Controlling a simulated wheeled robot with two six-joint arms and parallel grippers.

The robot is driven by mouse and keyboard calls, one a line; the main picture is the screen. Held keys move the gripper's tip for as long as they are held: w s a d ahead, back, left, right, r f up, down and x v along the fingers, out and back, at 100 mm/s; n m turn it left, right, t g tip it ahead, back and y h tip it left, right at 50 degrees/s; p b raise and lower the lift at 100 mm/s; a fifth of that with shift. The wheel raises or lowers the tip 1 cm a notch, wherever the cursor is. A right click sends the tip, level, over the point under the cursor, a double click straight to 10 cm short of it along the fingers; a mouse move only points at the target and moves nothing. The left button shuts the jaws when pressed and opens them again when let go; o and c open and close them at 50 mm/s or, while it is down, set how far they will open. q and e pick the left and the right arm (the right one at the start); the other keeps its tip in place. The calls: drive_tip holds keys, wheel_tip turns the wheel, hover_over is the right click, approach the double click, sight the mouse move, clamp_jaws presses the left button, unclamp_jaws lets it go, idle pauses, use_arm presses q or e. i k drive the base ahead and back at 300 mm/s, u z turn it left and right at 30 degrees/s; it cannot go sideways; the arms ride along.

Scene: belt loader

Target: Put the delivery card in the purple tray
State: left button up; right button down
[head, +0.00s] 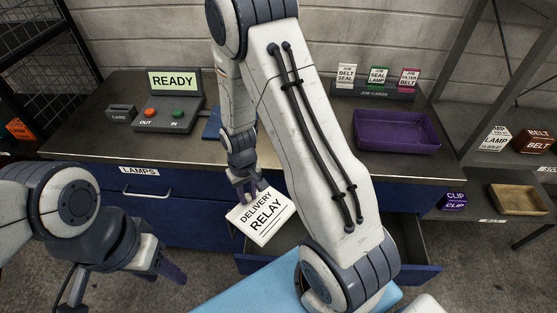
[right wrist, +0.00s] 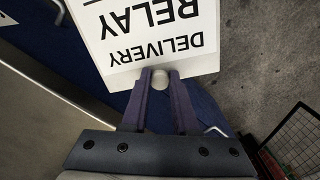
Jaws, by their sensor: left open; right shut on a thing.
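The delivery card (head: 262,217) is white with the printed words "DELIVERY RELAY". My right gripper (head: 250,190) is shut on the card's edge and holds it in front of the counter, above the floor side. In the right wrist view the card (right wrist: 150,35) shows upside down between the fingertips of the right gripper (right wrist: 161,75). The purple tray (head: 397,132) sits on the counter at the right, and looks empty. My left gripper (head: 165,262) is open and empty at the lower left, apart from the card.
A console (head: 170,115) reading "READY" and a card reader (head: 121,114) stand on the counter's left. A job card rack (head: 373,92) stands behind the tray. An open drawer (head: 420,245) juts out below the counter. A wooden tray (head: 518,199) is at far right.

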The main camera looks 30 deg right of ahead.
sight(392, 135)
drive_tip(key=u, duration=1.75)
drive_tip(key=k, duration=1.3)
drive_tip(key=z, duration=1.7)
